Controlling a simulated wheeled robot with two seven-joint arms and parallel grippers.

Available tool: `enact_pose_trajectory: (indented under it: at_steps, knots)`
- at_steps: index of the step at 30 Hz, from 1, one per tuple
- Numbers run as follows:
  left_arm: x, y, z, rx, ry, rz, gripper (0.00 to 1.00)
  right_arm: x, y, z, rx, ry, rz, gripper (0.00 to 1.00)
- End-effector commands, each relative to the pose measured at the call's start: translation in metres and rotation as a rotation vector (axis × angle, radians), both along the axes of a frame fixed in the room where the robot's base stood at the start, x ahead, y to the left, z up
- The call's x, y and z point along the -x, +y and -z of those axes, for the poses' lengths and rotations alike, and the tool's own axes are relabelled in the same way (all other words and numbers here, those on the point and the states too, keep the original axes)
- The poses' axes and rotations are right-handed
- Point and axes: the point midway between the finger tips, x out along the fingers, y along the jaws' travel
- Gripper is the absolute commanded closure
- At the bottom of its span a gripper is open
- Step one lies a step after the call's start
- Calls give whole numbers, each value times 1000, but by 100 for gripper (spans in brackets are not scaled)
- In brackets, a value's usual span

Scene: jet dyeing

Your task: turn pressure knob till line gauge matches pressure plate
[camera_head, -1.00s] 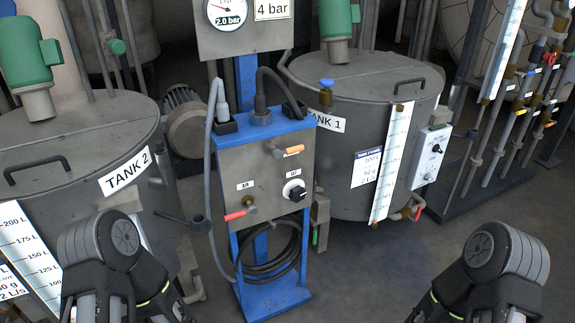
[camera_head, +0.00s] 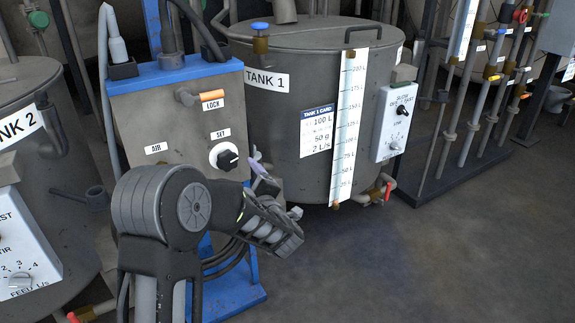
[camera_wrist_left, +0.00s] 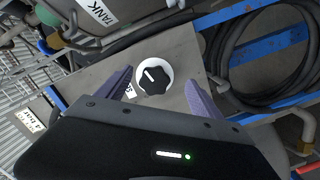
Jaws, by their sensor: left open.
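The pressure knob (camera_head: 228,160) is black on a white ring, under the SET label on the blue-framed panel. It also shows in the left wrist view (camera_wrist_left: 153,79), with a white mark on its face. My left gripper (camera_head: 261,170) is open, just in front and to the right of the knob in the head view. In the left wrist view its two purple fingers (camera_wrist_left: 160,90) stand on either side of the knob, apart from it. The line gauge and pressure plate are outside the head view. My right gripper is not in view.
An orange LOCK lever (camera_head: 212,96) sits above the knob. TANK 1 (camera_head: 285,120) stands behind to the right, with a control box (camera_head: 396,120). TANK 2 (camera_head: 30,170) is at left. Black hose (camera_wrist_left: 265,50) hangs below the panel.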

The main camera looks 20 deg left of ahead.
Motion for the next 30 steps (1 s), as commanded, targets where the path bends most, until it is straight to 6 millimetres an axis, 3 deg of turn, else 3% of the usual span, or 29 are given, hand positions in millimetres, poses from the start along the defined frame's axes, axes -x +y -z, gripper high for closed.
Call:
enact_pose_trajectory:
  at_steps: [5,16,22,30]
  knots:
    - [17,16,-17,-3,-92,-103,24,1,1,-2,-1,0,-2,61]
    - [17,17,-17,-1,-104,-102,24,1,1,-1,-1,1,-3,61]
    - [8,29,-16,-2,-105,-103,24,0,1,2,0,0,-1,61]
    - [-15,63,-15,-2,-102,-103,24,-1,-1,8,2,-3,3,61]
